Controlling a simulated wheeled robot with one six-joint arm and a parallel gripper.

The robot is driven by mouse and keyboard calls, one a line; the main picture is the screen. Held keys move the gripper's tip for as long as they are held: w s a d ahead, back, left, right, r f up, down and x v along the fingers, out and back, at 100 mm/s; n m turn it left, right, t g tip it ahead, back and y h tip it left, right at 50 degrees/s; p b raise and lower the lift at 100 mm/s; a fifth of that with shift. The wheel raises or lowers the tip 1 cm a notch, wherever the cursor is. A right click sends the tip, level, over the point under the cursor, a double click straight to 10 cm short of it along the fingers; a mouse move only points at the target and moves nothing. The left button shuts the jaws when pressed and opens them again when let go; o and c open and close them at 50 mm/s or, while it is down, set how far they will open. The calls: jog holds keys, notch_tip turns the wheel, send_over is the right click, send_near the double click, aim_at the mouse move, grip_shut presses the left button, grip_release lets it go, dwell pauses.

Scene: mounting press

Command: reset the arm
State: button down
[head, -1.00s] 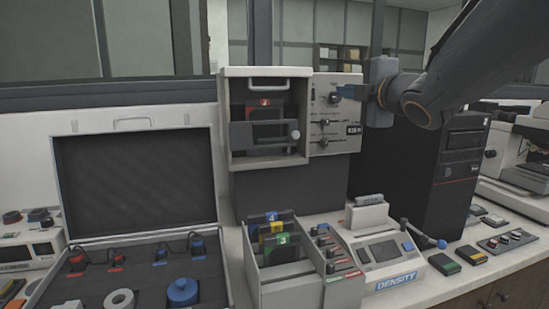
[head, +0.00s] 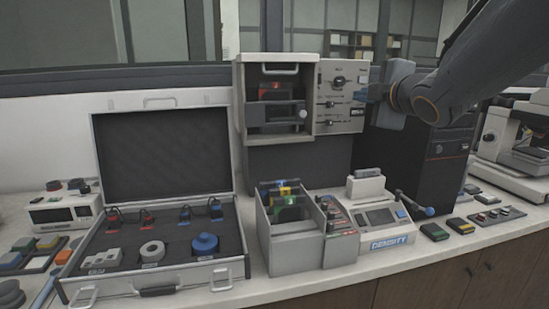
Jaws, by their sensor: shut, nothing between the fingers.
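My gripper (head: 369,92) is at the upper right of the head view, with its fingers pointing left. It is shut and empty. It is beside the right edge of the mounting press's control panel (head: 346,118), close to the knobs. I cannot tell whether it touches the panel. My arm comes in from the upper right corner. The press (head: 240,120) has an open-fronted chamber with a red-marked block (head: 271,88) inside.
Below the press stands a grey bin (head: 290,246) with coloured cards, next to a density meter (head: 383,219). An open case (head: 165,155) is at left. A black tower (head: 440,160) stands behind my gripper, and a microscope (head: 515,135) is far right.

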jog(key=s+d+f+m+g+h, duration=0.1)
jog(key=s+f+m+g, duration=0.15)
jog(key=f, duration=0.55)
jog(key=s+d+f+m+g+h, duration=0.1)
jog(key=s+f+m+g, duration=0.2)
jog(key=f, duration=0.4)
jog(key=s+f+m+g+h, duration=0.1)
jog(key=s+f+m+g, duration=0.1)
jog(key=f+m, duration=0.45)
jog(key=s+a+f+m+g, duration=0.1)
jog(key=s+f+m+g, duration=0.2)
jog(key=s+f, duration=0.4)
jog(key=s+a+f+m+g, duration=0.2)
jog(key=s+f+g, duration=0.3)
jog(key=s+f, duration=0.3)
jog(key=s+m, duration=0.1)
jog(key=s, duration=0.2)
jog(key=shift+s+a+f, duration=0.25)
jog(key=shift+s+a, duration=0.05)
jog(key=shift+s, duration=0.05)
